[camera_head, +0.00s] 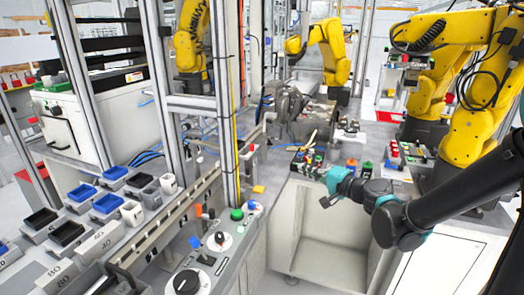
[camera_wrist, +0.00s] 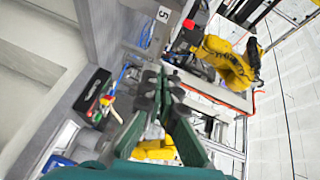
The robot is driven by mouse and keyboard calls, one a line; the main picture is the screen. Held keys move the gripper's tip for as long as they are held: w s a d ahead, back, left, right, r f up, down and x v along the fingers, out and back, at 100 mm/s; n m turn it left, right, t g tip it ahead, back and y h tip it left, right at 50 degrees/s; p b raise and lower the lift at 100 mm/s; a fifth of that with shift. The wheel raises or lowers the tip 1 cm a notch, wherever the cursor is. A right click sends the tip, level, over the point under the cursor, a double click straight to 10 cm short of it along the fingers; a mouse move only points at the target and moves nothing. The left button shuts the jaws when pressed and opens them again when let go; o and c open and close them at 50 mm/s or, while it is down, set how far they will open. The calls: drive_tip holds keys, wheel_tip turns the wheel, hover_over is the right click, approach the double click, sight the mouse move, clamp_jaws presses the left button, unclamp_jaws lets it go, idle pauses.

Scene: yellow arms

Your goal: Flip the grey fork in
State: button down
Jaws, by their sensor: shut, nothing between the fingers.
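My arm reaches in from the right edge in the head view, and its teal end with my gripper (camera_head: 326,171) is above the open white cabinet, near a small black tray of tools. In the wrist view my gripper (camera_wrist: 160,82) has its dark green fingers closed together with nothing between them. I cannot clearly pick out a grey fork. A grey metal machine assembly (camera_head: 290,112) stands behind my gripper in the head view, apart from it. Any fork there is too small to tell, or hidden.
The black tool tray (camera_wrist: 92,90) holds coloured-handled tools. A control panel (camera_head: 200,270) with knobs and buttons is at the front. Blue and black bins (camera_head: 108,203) stand at left. Yellow robot arms (camera_head: 435,80) stand at the back and right. A metal post (camera_head: 228,100) rises left of my gripper.

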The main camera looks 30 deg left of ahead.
drive_tip(key=a, duration=0.1)
drive_tip(key=a+r+m+y, duration=0.1)
drive_tip(key=a, duration=0.1)
drive_tip(key=a+r+m, duration=0.1)
drive_tip(key=shift+w+a+t, duration=0.1)
drive_tip(key=shift+a+t, duration=0.3)
approach(253, 147)
drive_tip(key=w+a, duration=0.5)
drive_tip(key=shift+s+a+f, duration=0.25)
drive_tip(key=shift+s, duration=0.05)
drive_tip(key=shift+s+a, duration=0.15)
drive_tip(key=shift+a, duration=1.25)
drive_tip(key=shift+d, duration=0.1)
